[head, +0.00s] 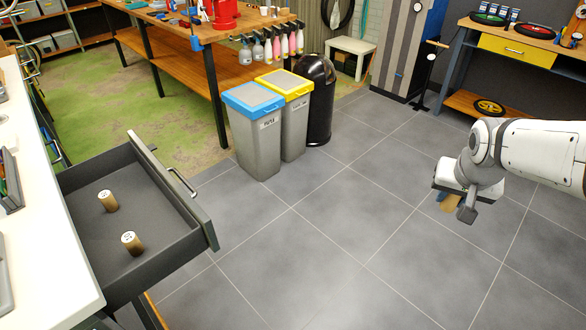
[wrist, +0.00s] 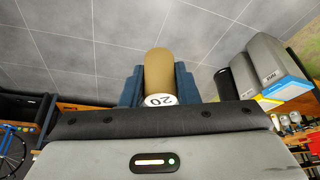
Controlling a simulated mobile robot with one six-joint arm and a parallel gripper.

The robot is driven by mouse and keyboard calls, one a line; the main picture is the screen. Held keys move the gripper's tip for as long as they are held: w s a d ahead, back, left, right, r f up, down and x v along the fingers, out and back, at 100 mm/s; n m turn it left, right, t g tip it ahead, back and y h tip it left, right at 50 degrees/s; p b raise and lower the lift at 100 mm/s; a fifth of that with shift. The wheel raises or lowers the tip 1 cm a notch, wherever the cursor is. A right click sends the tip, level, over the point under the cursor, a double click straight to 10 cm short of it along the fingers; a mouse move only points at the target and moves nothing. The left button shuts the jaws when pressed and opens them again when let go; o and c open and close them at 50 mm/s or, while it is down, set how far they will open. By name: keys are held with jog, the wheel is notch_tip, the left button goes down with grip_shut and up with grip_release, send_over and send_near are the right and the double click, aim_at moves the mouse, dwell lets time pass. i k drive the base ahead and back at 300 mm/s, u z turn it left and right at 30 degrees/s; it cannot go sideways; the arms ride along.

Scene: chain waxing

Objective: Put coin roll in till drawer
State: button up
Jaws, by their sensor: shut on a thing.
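My gripper (head: 458,207) is at the right in the head view, in the air over the tiled floor. It is shut on a tan coin roll (head: 446,201), mostly hidden there. In the wrist view the held coin roll (wrist: 159,72) sits between the two blue-grey fingers (wrist: 158,88), its white end marked "20" facing the camera. The open till drawer (head: 85,225) is at the left, far from my gripper. Two coin rolls stand upright inside it, one farther back (head: 107,201) and one nearer (head: 132,243).
A white counter (head: 40,220) borders the drawer on the left. Blue-lidded (head: 255,130) and yellow-lidded (head: 292,115) bins and a black bin (head: 318,100) stand beyond it. Workbenches stand at the back and right. The grey floor (head: 350,240) between drawer and gripper is clear.

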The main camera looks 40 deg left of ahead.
aim_at(123, 228)
jog(key=u, duration=0.05)
jog(key=i, duration=1.25)
jog(key=u, duration=3.35)
jog(key=i, duration=1)
jog(key=z, duration=0.05)
